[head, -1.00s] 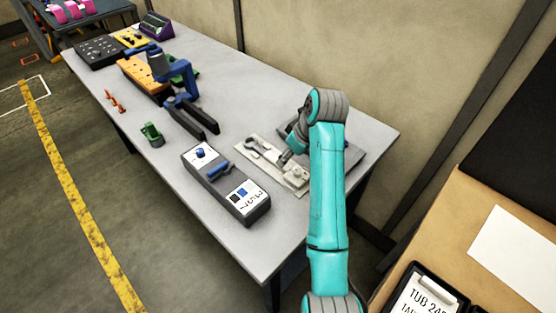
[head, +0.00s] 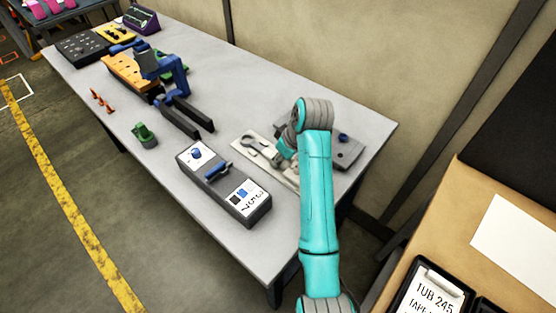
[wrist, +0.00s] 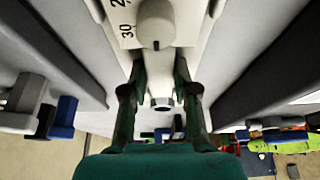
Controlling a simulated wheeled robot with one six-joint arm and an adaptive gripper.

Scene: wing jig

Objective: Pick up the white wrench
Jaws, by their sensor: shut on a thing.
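My gripper (head: 285,155) is down at this board, partly hidden by my teal arm. In the wrist view, the two dark green fingers (wrist: 160,88) close on a narrow pale piece between them, which I take to be the white wrench (wrist: 160,72). A ring shape (wrist: 162,103) shows between the fingers. A knob (wrist: 156,22) and a number scale lie behind the grip. I cannot tell whether the wrench is clear of the board.
A grey tester (head: 240,206) with blue knobs stands close on the left of the board. A grey box (head: 348,154) with a blue knob is close on its right.

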